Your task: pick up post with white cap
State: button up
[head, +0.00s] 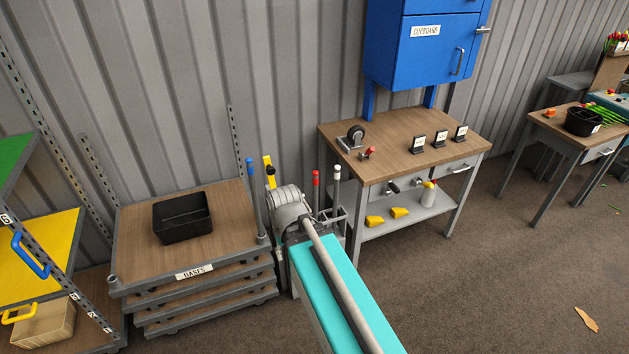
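The post with the white cap (336,188) stands upright in a grey rack near the middle of the head view, between the stacked bases and the wooden workbench. Its cap and upper grey shaft show; its lower part is among the rack's bars. A post with a red cap (316,190) stands just left of it. A post with a blue cap (250,188) stands further left, beside the stack. My own arm and teal body part cover some of the rack from the front. My gripper is not visible in this view.
A black bin (183,218) sits on the stacked bases (130,240) at left. The wooden workbench (390,135) at right holds a caster wheel (355,135) and small label stands. A yellow piece (269,172) rises behind my arm. Open floor (480,280) lies at lower right.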

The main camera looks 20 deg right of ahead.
aim_at(337, 173)
jog(key=z, duration=0.5)
jog(key=k, duration=1.3)
jog(key=z, duration=0.9)
jog(key=i, duration=1.8)
jog(key=u, duration=0.35)
jog(key=i, duration=0.75)
jog(key=u, duration=0.7)
jog(key=i, duration=0.45)
jog(key=u, duration=0.3)
